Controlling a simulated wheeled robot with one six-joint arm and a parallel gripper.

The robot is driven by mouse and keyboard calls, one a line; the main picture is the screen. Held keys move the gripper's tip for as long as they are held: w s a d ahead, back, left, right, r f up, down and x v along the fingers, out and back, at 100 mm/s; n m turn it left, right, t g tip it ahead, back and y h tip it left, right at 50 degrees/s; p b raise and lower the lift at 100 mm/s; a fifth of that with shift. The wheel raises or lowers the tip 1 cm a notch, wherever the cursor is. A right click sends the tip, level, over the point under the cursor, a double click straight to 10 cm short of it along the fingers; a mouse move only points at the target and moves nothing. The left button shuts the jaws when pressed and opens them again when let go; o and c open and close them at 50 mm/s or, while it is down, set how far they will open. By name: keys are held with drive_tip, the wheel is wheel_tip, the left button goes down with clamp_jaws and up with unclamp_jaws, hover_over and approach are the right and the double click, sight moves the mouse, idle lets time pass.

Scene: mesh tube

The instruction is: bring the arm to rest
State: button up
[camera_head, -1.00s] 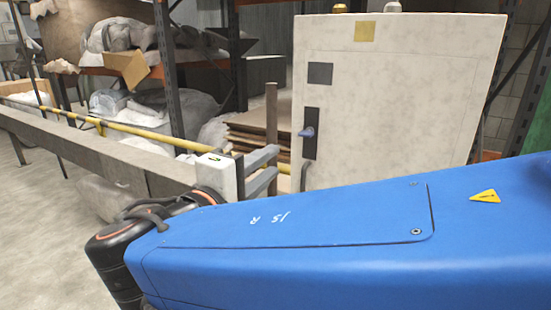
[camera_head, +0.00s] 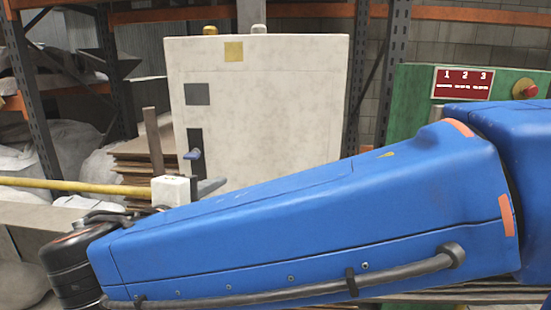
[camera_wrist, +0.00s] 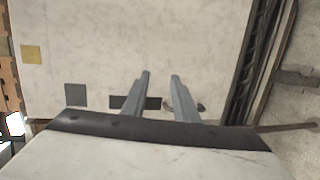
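My gripper shows in the wrist view (camera_wrist: 159,77) as two grey fingers standing apart, with a gap between the tips and nothing held. In the head view my gripper (camera_head: 212,186) is partly hidden behind my blue arm, which stretches across the lower picture. Its fingers point toward the white cabinet (camera_head: 270,110). The cabinet door carries a dark plate with a blue handle (camera_head: 194,154). In the wrist view the cabinet surface (camera_wrist: 150,40) lies beyond the fingertips. I cannot tell the exact distance to it.
A yellow bar (camera_head: 70,186) runs along the left. Stacked brown boards (camera_head: 132,162) stand left of the cabinet. A green panel (camera_head: 408,88) with a red button (camera_head: 525,88) stands at the right, behind my arm. Dark rack posts (camera_head: 394,70) rise at the back.

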drive_tip(key=w+d+f+m+g+h, duration=0.15)
drive_tip(key=d+f+m+g, duration=0.35)
drive_tip(key=d, duration=0.9)
drive_tip(key=w+d+f+m+g+h, duration=0.1)
drive_tip(key=w+d+f+g, duration=0.35)
drive_tip(key=d, duration=1.05)
drive_tip(key=s+d+f+m+y, duration=0.3)
drive_tip(key=s+d+f, duration=0.3)
drive_tip(key=s, duration=0.2)
drive_tip(key=s+d+f+m+g+y, duration=0.1)
drive_tip(key=s+d+f+m+y, duration=0.2)
drive_tip(key=s+d+f+m, duration=0.3)
drive_tip(key=shift+s+d+f, duration=0.3)
drive_tip(key=shift+s+f, duration=0.05)
drive_tip(key=shift+s, duration=0.85)
drive_tip(key=shift+o, duration=0.2)
